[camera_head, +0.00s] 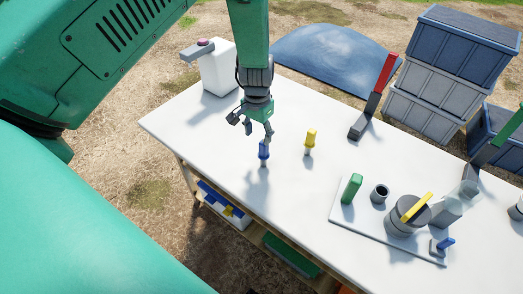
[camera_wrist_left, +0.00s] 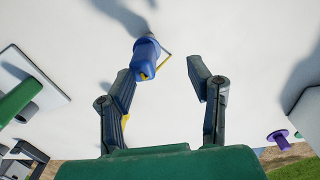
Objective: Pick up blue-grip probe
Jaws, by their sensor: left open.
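The blue-grip probe (camera_head: 263,149) stands upright on the white table (camera_head: 215,150), with a pale lower part showing below its blue grip. My left gripper (camera_head: 252,126) is open, just above and beside the probe's top, pointing down. In the left wrist view, the blue grip (camera_wrist_left: 147,50) is by the tip of the left-hand finger, close to the gap of the open jaws (camera_wrist_left: 163,75). I cannot tell whether that finger touches it. The other finger is clear of it. My right gripper is not in view.
A yellow-grip probe (camera_head: 310,138) stands close on the right. A red-handled tool (camera_head: 385,75) is farther back. A tray (camera_head: 337,215) on the right bears a green item (camera_head: 351,188) and a grey round container (camera_head: 402,219).

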